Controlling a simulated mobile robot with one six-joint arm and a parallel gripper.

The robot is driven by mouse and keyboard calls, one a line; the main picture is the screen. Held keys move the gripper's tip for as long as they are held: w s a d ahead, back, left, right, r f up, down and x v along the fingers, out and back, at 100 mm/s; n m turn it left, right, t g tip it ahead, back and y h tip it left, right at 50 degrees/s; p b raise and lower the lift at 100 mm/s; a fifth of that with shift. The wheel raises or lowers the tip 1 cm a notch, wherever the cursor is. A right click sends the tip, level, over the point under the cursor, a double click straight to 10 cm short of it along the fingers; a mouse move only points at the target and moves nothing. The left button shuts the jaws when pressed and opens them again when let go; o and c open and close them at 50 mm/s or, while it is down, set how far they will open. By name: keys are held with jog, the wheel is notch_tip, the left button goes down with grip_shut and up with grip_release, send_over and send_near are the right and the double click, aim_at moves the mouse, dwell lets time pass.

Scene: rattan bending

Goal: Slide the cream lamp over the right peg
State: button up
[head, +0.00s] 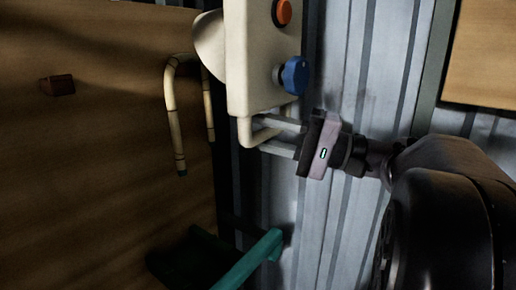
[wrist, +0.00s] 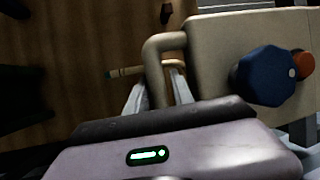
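A cream box (head: 250,60) with an orange button (head: 282,12) and a blue knob (head: 295,76) has a bent cream tube (head: 245,132) at its lower end. Nothing clearly looks like a lamp; I cannot tell whether this box is it. My gripper (head: 262,134) has its two grey fingers on either side of the tube, with a gap between them. The wrist view also shows the tube (wrist: 155,70) between the fingers, the blue knob (wrist: 264,76) and the box (wrist: 212,58). A brown peg (head: 57,85) sticks out of the wooden board at left. No other peg clearly shows.
A hook-shaped cream cane (head: 171,110) with dark bands and a teal tip hangs left of the box. A teal bar (head: 250,262) juts out below. The wooden board (head: 100,160) fills the left; a corrugated metal wall (head: 350,80) stands behind.

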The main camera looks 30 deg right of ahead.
jog(key=b+v, duration=1.5)
jog(key=b, duration=0.5)
jog(key=shift+s+d+f, duration=0.2)
